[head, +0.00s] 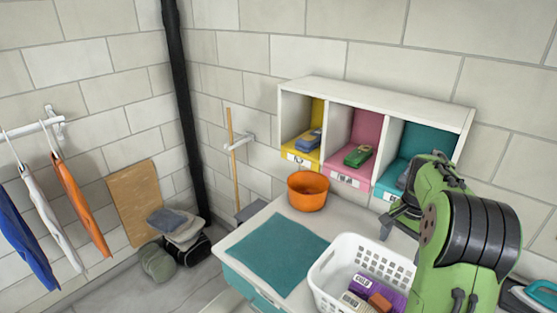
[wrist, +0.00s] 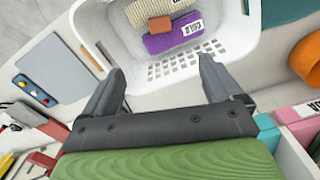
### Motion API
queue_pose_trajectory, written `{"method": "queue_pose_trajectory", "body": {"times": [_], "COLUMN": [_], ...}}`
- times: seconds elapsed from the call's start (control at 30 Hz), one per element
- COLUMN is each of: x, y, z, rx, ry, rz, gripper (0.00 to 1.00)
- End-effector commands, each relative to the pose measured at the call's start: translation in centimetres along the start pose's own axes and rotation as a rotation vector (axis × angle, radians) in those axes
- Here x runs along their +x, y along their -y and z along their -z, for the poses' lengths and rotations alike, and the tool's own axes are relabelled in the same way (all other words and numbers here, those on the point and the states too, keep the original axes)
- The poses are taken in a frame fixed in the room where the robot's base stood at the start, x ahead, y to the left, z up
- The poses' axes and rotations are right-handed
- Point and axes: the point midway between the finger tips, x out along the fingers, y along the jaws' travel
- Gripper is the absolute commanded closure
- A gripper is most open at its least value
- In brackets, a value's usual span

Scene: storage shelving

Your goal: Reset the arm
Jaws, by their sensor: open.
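My green arm reaches in from the right in the head view. My gripper (head: 398,214) is near the front of the teal compartment, partly hidden by the arm. In the wrist view my gripper (wrist: 160,68) is open, with its two dark fingers wide apart and nothing between them. Beyond the fingertips is the white basket (head: 342,254), which also shows in the wrist view (wrist: 185,72). It holds a purple labelled item (wrist: 172,38), a beige item (wrist: 165,11) and a small brown block (wrist: 160,26).
A white cubby shelf (head: 375,97) has a yellow, a pink and a teal compartment. A blue item (head: 309,140) and a green item (head: 357,156) sit in the first two. An orange bowl (head: 307,192) and a teal mat (head: 275,254) lie left of the basket.

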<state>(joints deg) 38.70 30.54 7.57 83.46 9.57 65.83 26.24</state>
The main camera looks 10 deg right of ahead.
Motion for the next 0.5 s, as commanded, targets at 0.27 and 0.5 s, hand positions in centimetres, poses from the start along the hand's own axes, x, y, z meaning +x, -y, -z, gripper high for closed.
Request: {"method": "queue_pose_trajectory", "body": {"times": [0.27, 0.5], "x": [-5.8, -6.1], "y": [1.1, -3.6], "z": [-11.9, -24.8], "rx": [-0.402, -0.848], "ry": [-0.164, -0.331], "rz": [0.061, 0.177], "gripper": [0.07, 0.07]}}
